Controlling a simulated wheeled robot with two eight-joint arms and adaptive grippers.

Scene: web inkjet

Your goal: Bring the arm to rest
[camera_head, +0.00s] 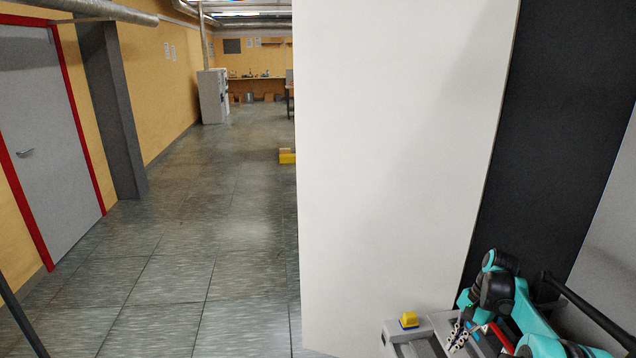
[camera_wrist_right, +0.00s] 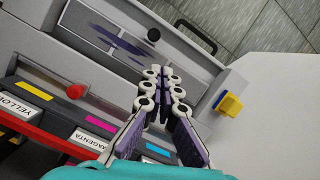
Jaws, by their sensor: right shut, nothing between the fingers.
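My right arm, teal and black (camera_head: 497,290), reaches in at the lower right of the head view. Its right gripper (camera_head: 457,336) is over the grey machine (camera_head: 388,335), at the foot of a tall white panel. In the wrist view the right gripper (camera_wrist_right: 162,78) has its fingers together with nothing between them. Behind the fingers is the grey machine face with a purple smear (camera_wrist_right: 118,42). I cannot tell the exact gap between fingertips and machine. My left gripper is not in view.
A yellow block on a blue base (camera_head: 409,319) sits on the machine's corner. Labelled ink slots (camera_wrist_right: 97,127) and a red knob (camera_wrist_right: 75,91) lie beside the fingers. The white panel (camera_head: 395,150) stands close behind. Open tiled floor (camera_head: 220,220) lies left.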

